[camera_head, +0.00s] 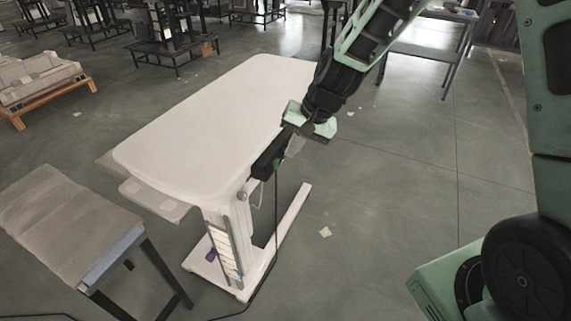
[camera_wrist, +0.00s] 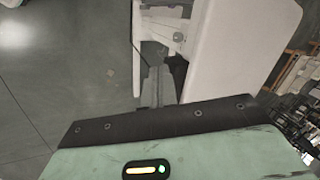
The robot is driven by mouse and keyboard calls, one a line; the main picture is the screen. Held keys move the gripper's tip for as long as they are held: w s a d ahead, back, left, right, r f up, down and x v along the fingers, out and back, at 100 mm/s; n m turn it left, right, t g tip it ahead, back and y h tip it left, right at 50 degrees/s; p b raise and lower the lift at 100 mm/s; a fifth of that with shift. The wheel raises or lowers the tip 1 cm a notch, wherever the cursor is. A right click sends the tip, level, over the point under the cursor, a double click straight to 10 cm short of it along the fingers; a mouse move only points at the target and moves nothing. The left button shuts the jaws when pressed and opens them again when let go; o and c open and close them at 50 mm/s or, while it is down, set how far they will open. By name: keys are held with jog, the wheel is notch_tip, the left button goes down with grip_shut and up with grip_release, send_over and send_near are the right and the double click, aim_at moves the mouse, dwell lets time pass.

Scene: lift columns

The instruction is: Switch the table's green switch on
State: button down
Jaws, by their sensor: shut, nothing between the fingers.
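The white lift table (camera_head: 200,125) stands left of my arm, and its top and leg also show in the wrist view (camera_wrist: 235,45). A black control box (camera_head: 265,164) hangs at the table's near right edge. In the wrist view the shut gripper (camera_wrist: 157,86) is beside a dark part of the box, and the switch is not visible.
A stool with a grey-brown seat (camera_head: 65,220) stands at the left. A dark cable (camera_head: 275,215) hangs from the box to the floor. A pallet (camera_head: 45,85) and several dark stands are at the back. The floor right of the table is mostly clear.

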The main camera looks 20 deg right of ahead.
aim_at(277, 165)
jog(key=w+d+f+m+t, duration=0.1)
jog(key=w+d+f+m, duration=0.3)
jog(key=w+d+f, duration=0.2)
jog(key=shift+d+b, duration=0.3)
jog(key=shift+d, duration=0.7)
jog(key=w+a+f+p, duration=0.1)
jog(key=w+a+f, duration=0.4)
jog(key=f, duration=0.3)
jog(key=shift+w+a+f, duration=0.2)
jog(key=shift+w+a, duration=0.2)
jog(key=shift+a, duration=0.1)
jog(key=shift+r+p, duration=0.1)
jog(key=shift+p, duration=0.25)
